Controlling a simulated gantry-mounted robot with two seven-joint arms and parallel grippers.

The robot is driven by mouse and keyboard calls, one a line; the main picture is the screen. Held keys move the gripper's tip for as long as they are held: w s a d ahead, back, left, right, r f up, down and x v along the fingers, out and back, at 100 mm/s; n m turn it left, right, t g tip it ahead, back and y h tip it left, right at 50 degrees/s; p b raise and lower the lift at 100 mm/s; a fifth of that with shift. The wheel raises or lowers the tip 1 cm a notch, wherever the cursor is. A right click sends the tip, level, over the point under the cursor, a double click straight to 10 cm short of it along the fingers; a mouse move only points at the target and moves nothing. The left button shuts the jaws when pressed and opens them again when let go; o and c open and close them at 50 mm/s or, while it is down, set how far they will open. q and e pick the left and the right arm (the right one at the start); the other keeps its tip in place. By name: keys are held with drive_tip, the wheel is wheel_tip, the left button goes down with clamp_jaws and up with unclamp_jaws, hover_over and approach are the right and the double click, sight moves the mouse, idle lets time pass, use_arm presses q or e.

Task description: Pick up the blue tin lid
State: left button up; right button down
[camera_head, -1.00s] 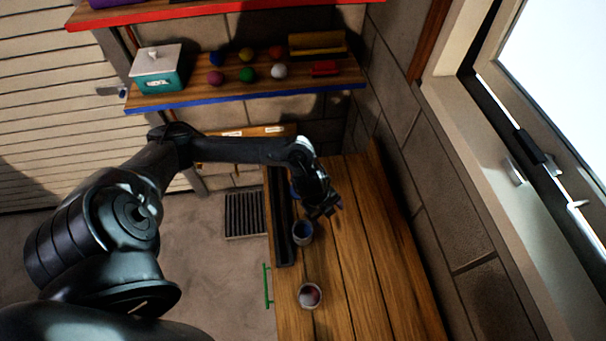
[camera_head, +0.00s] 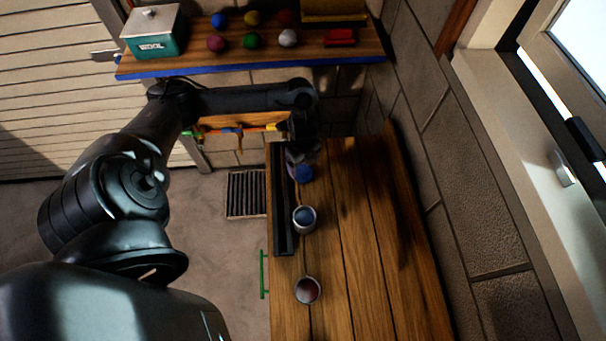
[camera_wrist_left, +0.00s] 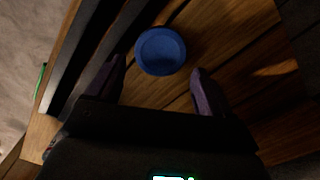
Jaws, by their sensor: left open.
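The blue tin lid (camera_wrist_left: 161,51) is a round blue disc lying flat on the wooden workbench (camera_head: 355,230). In the head view the lid (camera_head: 303,173) shows just below my left gripper (camera_head: 300,152), partly hidden by it. In the left wrist view my left gripper (camera_wrist_left: 158,84) is open, with its two dark fingers apart. The lid lies beyond the fingertips, roughly centred between them and untouched. My right gripper is not in view.
A tin with blue inside (camera_head: 304,218) and a tin with dark red inside (camera_head: 307,290) stand on the bench nearer me. A black rail (camera_head: 281,215) runs along the left bench edge. A shelf (camera_head: 250,62) with balls and a teal box (camera_head: 153,32) is behind.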

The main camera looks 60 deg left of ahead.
sight(303, 172)
use_arm(q)
drive_tip(key=shift+a+f+b, duration=0.1)
drive_tip(key=shift+f+b, duration=0.55)
drive_tip(key=shift+f, duration=1.75)
drive_tip(key=c, duration=0.7)
